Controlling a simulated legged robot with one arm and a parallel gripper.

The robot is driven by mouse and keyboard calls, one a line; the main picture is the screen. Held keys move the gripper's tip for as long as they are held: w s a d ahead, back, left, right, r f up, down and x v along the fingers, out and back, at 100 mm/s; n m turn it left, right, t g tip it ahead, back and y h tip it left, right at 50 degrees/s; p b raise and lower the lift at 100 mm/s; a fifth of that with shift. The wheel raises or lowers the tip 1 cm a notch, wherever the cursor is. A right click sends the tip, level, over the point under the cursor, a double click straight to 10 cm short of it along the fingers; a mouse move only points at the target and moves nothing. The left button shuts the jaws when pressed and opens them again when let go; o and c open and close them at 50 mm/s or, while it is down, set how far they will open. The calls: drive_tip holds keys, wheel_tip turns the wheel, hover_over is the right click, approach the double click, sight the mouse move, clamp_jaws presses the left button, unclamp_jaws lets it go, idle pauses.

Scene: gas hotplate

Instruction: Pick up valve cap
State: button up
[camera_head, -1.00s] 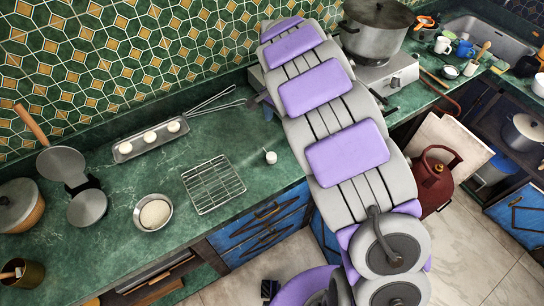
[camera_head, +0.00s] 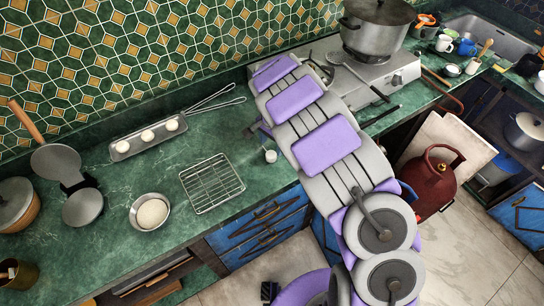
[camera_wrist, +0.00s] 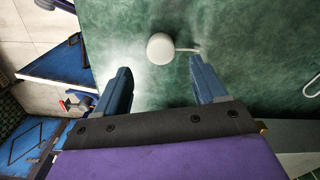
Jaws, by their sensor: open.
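The valve cap, seen as a small white round piece (camera_head: 270,156), sits on the green counter right of the wire rack in the head view. In the wrist view the valve cap (camera_wrist: 161,49) lies just beyond the fingertips, near the middle of the gap, with a thin pale stem reaching right. My gripper (camera_wrist: 162,75) is open and empty, its two blue fingers apart. Whether a fingertip touches the stem, I cannot tell.
The wire rack (camera_head: 212,184) and a bowl of dough (camera_head: 150,212) are left of the cap. A tray (camera_head: 148,138) and tongs lie behind. The stove (camera_head: 375,75) with a big pot (camera_head: 376,28) stands right. The counter's front edge is close to the cap.

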sight(270, 154)
drive_tip(key=f, duration=0.2)
drive_tip(key=a+f+b, duration=0.1)
drive_tip(key=f, duration=0.1)
drive_tip(key=shift+s+f, duration=0.2)
drive_tip(key=shift+d+f, duration=0.1)
drive_tip(key=shift+f, duration=0.35)
drive_tip(key=shift+d, duration=0.1)
drive_tip(key=shift+r, duration=0.1)
drive_tip(key=c, duration=1.1)
